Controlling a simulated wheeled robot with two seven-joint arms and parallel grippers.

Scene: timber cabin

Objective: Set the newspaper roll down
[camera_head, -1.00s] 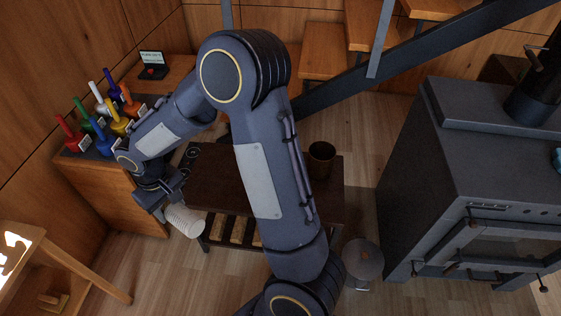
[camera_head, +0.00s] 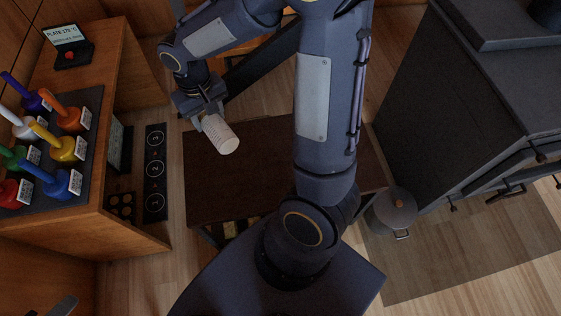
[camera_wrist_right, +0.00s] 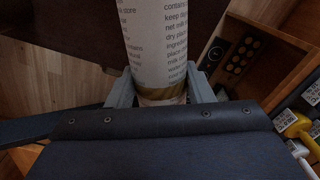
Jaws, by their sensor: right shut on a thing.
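The newspaper roll (camera_head: 221,135) is a short whitish cylinder held by my right gripper (camera_head: 207,117). In the right wrist view the roll (camera_wrist_right: 158,45) stands out between the two fingers (camera_wrist_right: 160,90), with printed text and a gold band near the jaws. My right gripper is shut on it. In the head view the roll is tilted and overlaps the left part of a dark brown low table (camera_head: 230,185). I cannot tell its exact height above the table. My left gripper is not in view.
A wooden cabinet (camera_head: 115,75) at left bears several colored-handled items on a dark mat (camera_head: 75,120). A numbered black strip (camera_head: 155,170) lies beside it. A lidded pot (camera_head: 392,212) stands right of the table, near a dark stove (camera_head: 440,110). Much of the tabletop is bare.

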